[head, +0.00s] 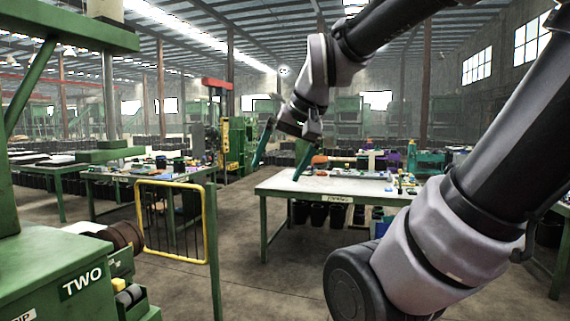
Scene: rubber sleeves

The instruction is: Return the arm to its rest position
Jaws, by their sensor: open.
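My gripper (282,150) hangs from my arm near the middle of the head view. Its two green fingers are spread apart and point down, and nothing shows between them. My arm comes in from the right side, with a large grey and black link close to the camera. The gripper is up in the air, in front of the left part of a white-topped table (290,187). I cannot tell how far it is from the tabletop.
The white-topped table carries several small coloured items on its right part. A green machine marked TWO (60,265) stands close on the left. A yellow-framed gate (172,184) is beside it. Open concrete floor (255,290) lies between the machine and the table.

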